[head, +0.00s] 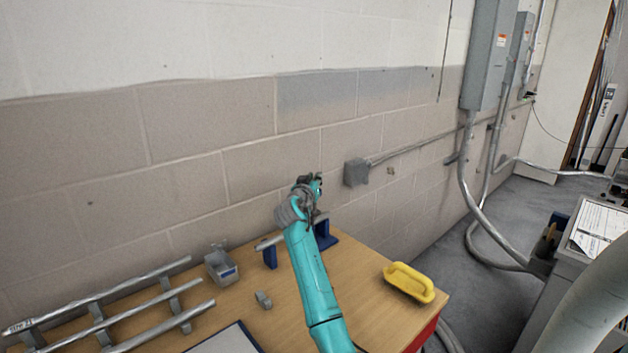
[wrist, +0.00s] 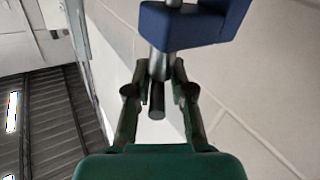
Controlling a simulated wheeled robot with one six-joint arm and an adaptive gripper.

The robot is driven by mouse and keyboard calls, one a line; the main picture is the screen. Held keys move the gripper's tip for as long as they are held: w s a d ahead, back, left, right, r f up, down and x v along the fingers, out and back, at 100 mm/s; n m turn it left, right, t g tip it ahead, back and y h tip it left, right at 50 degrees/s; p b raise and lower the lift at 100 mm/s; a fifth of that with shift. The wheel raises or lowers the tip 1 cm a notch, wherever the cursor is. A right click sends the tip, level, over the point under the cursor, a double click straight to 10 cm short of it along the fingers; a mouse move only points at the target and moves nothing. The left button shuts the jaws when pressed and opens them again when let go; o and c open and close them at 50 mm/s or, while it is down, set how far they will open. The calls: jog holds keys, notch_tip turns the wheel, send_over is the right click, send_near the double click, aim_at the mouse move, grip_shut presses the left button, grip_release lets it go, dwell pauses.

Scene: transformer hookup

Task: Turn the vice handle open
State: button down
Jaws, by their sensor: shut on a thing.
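The blue vice (head: 325,236) stands on the wooden bench near the wall, with a second blue block (head: 270,256) to its left and a silver rod between them. The rod sticks out of a blue vice block (wrist: 195,25). The fingers are shut on it.
The wooden bench top (head: 330,275) also holds a grey bin (head: 221,266), a small grey clamp (head: 263,299), a yellow float-like tool (head: 409,283) and a metal pipe rack (head: 120,310). The block wall (head: 245,170) is close behind the vice. A grey conduit box (head: 356,172) is on it.

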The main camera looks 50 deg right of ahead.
jog(key=shift+s+d+f+n+t+y, duration=0.1)
jog(key=shift+s+n+t+y, duration=0.15)
jog(key=shift+t, duration=0.2)
jog(key=shift+d+n+t+y, duration=0.1)
jog(key=shift+n+t+y, duration=0.05)
jog(key=shift+n+t, duration=0.5)
jog(key=shift+t, duration=0.1)
jog(key=c, duration=1.2)
grip_release()
jog(key=shift+r, duration=0.35)
notch_tip(320, 180, up, 10)
jog(key=shift+f, duration=0.25)
